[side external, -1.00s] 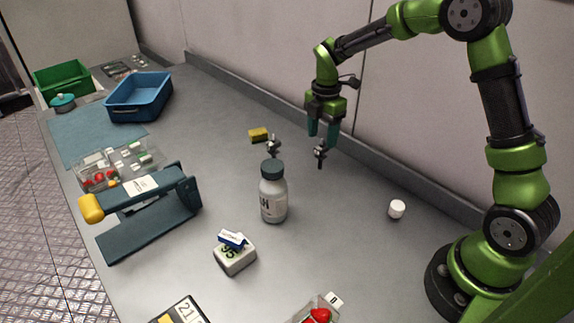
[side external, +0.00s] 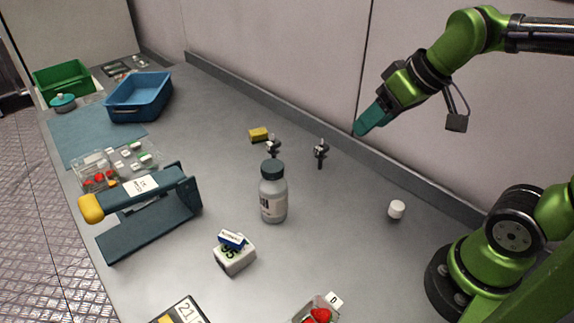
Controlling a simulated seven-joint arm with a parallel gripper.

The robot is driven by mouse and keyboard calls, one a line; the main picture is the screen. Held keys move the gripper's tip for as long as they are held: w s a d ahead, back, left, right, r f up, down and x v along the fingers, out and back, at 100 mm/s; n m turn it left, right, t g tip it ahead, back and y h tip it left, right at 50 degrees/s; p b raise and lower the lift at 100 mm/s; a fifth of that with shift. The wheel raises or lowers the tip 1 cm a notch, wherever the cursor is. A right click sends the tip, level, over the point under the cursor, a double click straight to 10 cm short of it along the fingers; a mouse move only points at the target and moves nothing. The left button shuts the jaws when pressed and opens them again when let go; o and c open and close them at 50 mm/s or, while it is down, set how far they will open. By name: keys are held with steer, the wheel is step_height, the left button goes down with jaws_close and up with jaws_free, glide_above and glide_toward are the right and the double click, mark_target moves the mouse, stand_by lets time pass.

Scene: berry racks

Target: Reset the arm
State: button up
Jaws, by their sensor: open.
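My gripper (side external: 368,124) is at the end of my green and black arm, in the upper right of the side external view. It is raised above the back edge of the bench and tilted, with its teal fingers pointing down and left. It holds nothing that I can see and touches nothing. The fingers overlap in this view, so the gap between them is hidden.
On the grey bench (side external: 340,235) stand a white bottle (side external: 273,200), a labelled block (side external: 235,258), a small white-capped jar (side external: 397,209) and a teal press (side external: 150,225). A blue bin (side external: 139,97) and green crate (side external: 63,79) stand far left. Berry boxes (side external: 316,310) lie in front.

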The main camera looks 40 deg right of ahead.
steer(key=s+m, duration=0.2)
steer(key=s+a+m+t, duration=0.1)
steer(key=shift+s+f+m+y, duration=0.1)
steer(key=shift+f+m+y, duration=0.2)
stand_by(1.1)
